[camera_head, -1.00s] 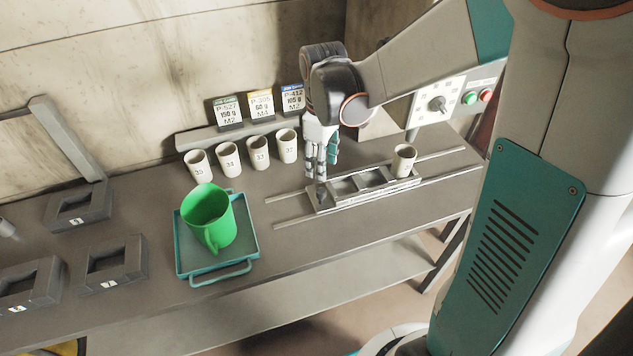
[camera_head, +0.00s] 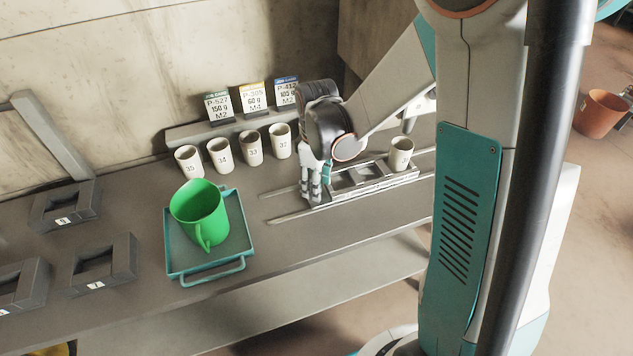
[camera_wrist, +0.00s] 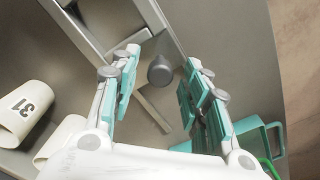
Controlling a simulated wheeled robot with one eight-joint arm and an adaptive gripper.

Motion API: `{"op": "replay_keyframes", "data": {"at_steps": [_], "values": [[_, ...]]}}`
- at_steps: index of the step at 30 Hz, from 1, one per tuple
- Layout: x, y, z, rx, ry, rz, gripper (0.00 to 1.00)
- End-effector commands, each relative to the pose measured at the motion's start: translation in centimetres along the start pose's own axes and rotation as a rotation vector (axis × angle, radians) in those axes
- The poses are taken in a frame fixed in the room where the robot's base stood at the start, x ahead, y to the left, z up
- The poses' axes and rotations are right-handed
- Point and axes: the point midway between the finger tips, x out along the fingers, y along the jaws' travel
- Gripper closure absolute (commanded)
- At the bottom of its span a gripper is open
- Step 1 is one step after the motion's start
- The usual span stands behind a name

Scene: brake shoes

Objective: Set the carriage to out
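The carriage (camera_head: 376,187) is a grey metal frame with square compartments, set on two rails on the bench. A pale cup (camera_head: 401,152) stands at its right end. My gripper (camera_head: 314,194) points down at the carriage's left end and hides part of it in the head view. In the wrist view, my gripper (camera_wrist: 158,88) is open, its teal-padded fingers spread on either side of a round grey knob (camera_wrist: 160,70). Gaps show between the knob and both fingers. Part of the carriage frame (camera_wrist: 128,42) shows above the knob.
Several numbered cups (camera_head: 251,148) stand in a row behind, below label cards (camera_head: 254,97). A teal tray (camera_head: 178,262) holding a green mug (camera_head: 199,212) is to the left. Dark square blocks (camera_head: 103,266) lie farther left. The rails' left ends (camera_head: 270,221) are bare.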

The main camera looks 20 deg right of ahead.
Motion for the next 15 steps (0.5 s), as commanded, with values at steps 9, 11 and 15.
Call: {"op": "replay_keyframes", "data": {"at_steps": [9, 11, 15], "values": [[0.0, 0.0, 0.0, 0.0, 0.0, 0.0, 1.0], [0.0, -0.2, -0.2, -0.001, 0.0, 0.0, 1.0], [0.0, -1.5, -1.6, -0.005, 0.0, 0.0, 1.0]]}}
